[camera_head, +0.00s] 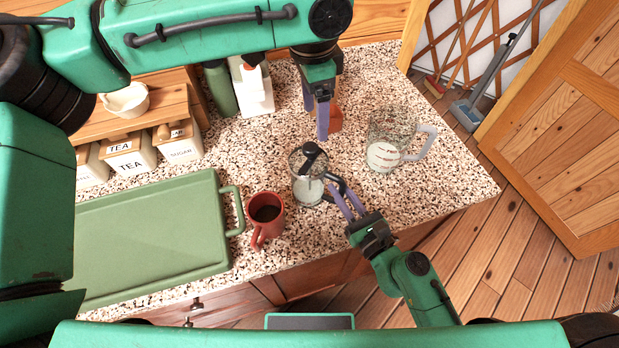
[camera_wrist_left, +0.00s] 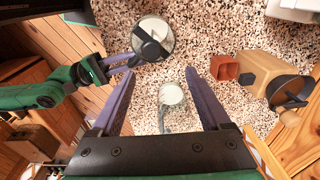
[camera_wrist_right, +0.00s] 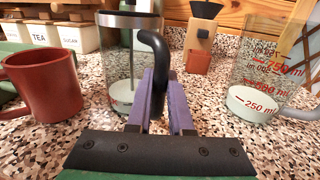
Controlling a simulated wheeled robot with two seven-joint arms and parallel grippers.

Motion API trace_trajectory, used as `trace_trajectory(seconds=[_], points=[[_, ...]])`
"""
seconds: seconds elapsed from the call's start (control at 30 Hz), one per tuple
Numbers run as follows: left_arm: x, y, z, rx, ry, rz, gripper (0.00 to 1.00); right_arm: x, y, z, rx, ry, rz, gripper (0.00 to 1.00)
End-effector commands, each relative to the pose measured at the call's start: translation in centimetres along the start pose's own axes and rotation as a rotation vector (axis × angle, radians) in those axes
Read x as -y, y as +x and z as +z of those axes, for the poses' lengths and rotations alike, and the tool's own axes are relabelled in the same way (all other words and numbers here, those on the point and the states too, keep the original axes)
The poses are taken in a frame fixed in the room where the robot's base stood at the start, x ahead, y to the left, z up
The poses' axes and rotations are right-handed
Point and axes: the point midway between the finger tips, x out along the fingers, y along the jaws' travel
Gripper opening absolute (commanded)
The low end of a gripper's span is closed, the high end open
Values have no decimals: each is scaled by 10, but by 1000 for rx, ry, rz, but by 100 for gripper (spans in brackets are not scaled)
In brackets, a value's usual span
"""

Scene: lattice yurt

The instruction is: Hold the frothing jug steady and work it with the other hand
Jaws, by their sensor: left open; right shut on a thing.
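The frothing jug (camera_head: 307,186) is a clear glass cylinder with a black lid and knob, a black side handle and some white liquid at the bottom. It stands upright on the speckled counter. My right gripper (camera_head: 344,201) is shut on its black handle, which also shows in the right wrist view (camera_wrist_right: 156,62). My left gripper (camera_head: 320,118) is open and empty, above the counter behind the jug. In the left wrist view the jug (camera_wrist_left: 153,38) lies beyond the open fingers (camera_wrist_left: 168,82), toward the upper left, apart from them.
A red mug (camera_head: 266,214) of dark liquid stands just left of the jug. A glass measuring jug (camera_head: 386,155) with white liquid stands to the right. A green tray (camera_head: 150,235) covers the left counter. Behind are labelled canisters (camera_head: 130,158) and a wooden grinder (camera_wrist_left: 258,75).

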Motion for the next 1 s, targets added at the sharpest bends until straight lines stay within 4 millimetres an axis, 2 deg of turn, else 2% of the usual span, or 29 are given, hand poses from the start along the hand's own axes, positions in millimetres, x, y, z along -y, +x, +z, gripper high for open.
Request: trace_trajectory(seconds=[0.1,0.23,0.5,0.6,0.9,0.93,1.0], points=[[-9,4,12,62,-1,39,80,0,-1,-4,-7,1,1,0],[-10,15,14,68,-1,43,80,0,-1,-4,-7,1,1,0],[-12,58,16,65,0,44,80,-1,-1,-4,-7,1,1,0],[-12,68,17,63,0,42,80,0,-1,-3,-7,1,1,0],[-12,73,17,62,-1,41,80,0,-1,-3,-7,1,1,0],[-12,73,17,62,-1,41,76,0,-1,-3,-7,0,1,0],[-12,73,17,62,-1,41,49,0,-1,-3,-7,0,1,0]])
